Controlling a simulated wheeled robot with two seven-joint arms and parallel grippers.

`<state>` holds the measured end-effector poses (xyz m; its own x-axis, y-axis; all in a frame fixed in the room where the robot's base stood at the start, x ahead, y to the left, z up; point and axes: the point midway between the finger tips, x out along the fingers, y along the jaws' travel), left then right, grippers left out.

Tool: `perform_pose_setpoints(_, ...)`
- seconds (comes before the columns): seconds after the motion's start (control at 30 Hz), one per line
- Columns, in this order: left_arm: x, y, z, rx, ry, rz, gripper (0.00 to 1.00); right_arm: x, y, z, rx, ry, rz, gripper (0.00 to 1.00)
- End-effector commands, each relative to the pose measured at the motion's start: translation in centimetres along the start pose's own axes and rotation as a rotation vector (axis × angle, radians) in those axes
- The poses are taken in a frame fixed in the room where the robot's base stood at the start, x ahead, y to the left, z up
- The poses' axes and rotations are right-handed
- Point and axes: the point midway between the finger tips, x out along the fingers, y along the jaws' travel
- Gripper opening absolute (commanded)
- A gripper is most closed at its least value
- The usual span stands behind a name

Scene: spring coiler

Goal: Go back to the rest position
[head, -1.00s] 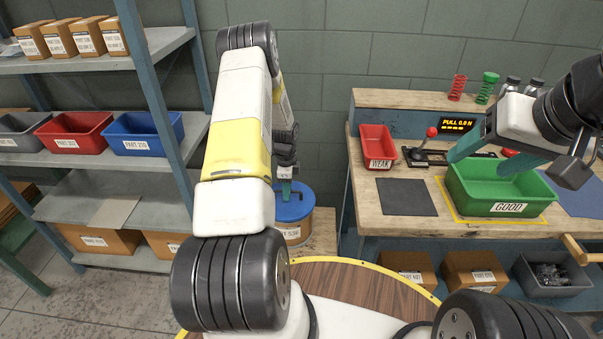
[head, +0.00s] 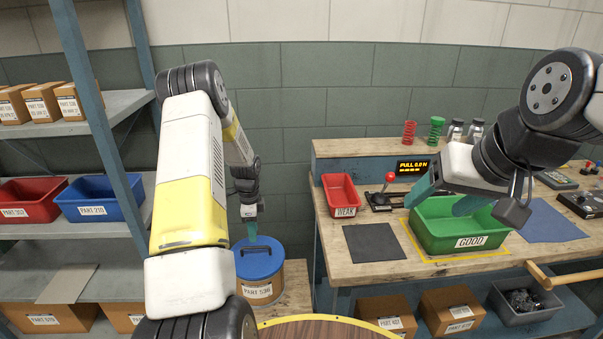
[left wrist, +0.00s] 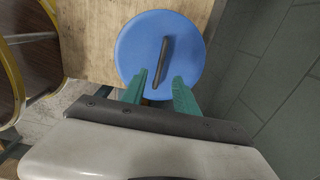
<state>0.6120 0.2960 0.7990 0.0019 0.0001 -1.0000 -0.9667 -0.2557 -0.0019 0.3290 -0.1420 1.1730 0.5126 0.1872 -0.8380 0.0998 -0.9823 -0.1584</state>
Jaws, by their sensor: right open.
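My left gripper (head: 250,232) points down over the blue lid (head: 259,262) of a drum beside the workbench. The left wrist view shows its two teal fingers (left wrist: 160,92) apart, with nothing between them but the lid and its dark handle (left wrist: 162,62) below. My right gripper (head: 447,197) is at the green GOOD bin (head: 480,243). Its teal fingers are spread apart, one by the bin's left rim and one over its inside. I see nothing held in them. The bin's floor is largely hidden.
The workbench (head: 340,262) carries a red WEAK bin (head: 342,194), a red-knobbed lever device (head: 389,190), a dark mat (head: 373,242), and red and green springs (head: 436,130) at the back. Shelving (head: 100,235) with bins and boxes stands at the left. A wooden handle (head: 540,276) juts out at the bench's front right.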

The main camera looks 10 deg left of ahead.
Motion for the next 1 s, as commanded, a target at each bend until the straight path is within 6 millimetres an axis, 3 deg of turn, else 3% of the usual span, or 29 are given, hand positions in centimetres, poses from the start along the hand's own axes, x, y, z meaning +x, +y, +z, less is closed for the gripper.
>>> perform_pose_setpoints(0.17,-4.7,0.1,-0.9,-0.075,0.006,-0.040,0.36,0.0,0.0,0.0,0.000,0.000,0.000,0.67)
perform_pose_setpoints(0.47,-18.5,3.9,-3.6,-0.365,0.070,-0.150,0.36,0.0,0.0,0.0,0.000,0.000,0.000,0.67)
perform_pose_setpoints(0.7,-27.2,9.7,-5.4,-0.597,0.163,-0.216,0.36,0.0,0.0,0.0,0.000,0.000,0.000,0.67)
perform_pose_setpoints(1.0,-34.5,18.9,-6.9,-0.875,0.323,-0.254,0.36,0.0,0.0,0.0,0.000,0.000,0.000,0.67)
